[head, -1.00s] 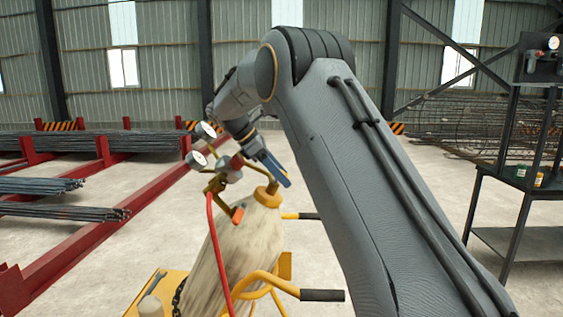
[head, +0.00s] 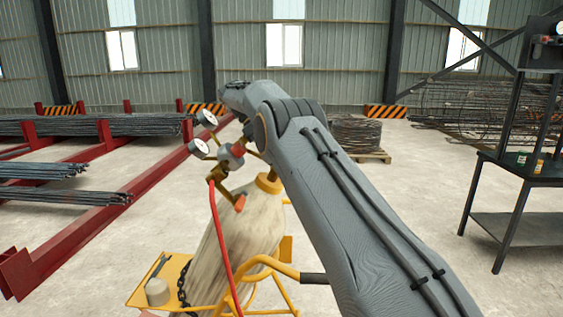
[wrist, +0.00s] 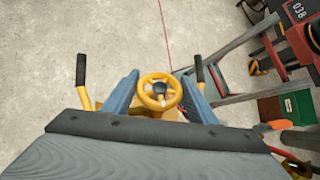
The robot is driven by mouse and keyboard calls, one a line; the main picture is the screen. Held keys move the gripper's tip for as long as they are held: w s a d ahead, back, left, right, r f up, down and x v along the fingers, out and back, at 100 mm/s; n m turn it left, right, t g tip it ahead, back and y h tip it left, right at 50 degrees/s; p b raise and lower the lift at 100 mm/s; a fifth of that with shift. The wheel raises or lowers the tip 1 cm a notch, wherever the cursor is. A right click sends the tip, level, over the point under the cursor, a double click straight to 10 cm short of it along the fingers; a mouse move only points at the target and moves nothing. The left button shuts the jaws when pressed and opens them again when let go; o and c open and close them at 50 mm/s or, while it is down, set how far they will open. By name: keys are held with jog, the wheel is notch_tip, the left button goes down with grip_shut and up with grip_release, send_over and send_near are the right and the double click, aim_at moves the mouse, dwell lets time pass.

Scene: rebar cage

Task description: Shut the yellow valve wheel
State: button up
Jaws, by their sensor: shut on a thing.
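The yellow valve wheel (wrist: 160,92) shows in the wrist view, a round spoked wheel with a dark hub. My gripper (wrist: 160,84) has its two blue fingers on either side of the wheel and is shut on it. In the head view the wheel and my gripper are hidden behind my arm. The pale, worn gas cylinder (head: 240,235) with a yellow collar (head: 268,183) stands tilted below them.
A regulator with two gauges (head: 198,149) and a red hose (head: 218,232) sits left of the cylinder's top. A yellow cart (head: 152,282) holds the cylinder; its black handle grips (wrist: 81,70) flank my gripper. A dark shelf (head: 520,180) stands at right.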

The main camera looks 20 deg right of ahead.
dwell(0.3)
jog(key=o, duration=1.1)
jog(key=shift+d, duration=0.1)
jog(key=shift+c, duration=0.2)
jog(key=shift+r+n+t, duration=0.1)
jog(key=shift+n+t, duration=0.2)
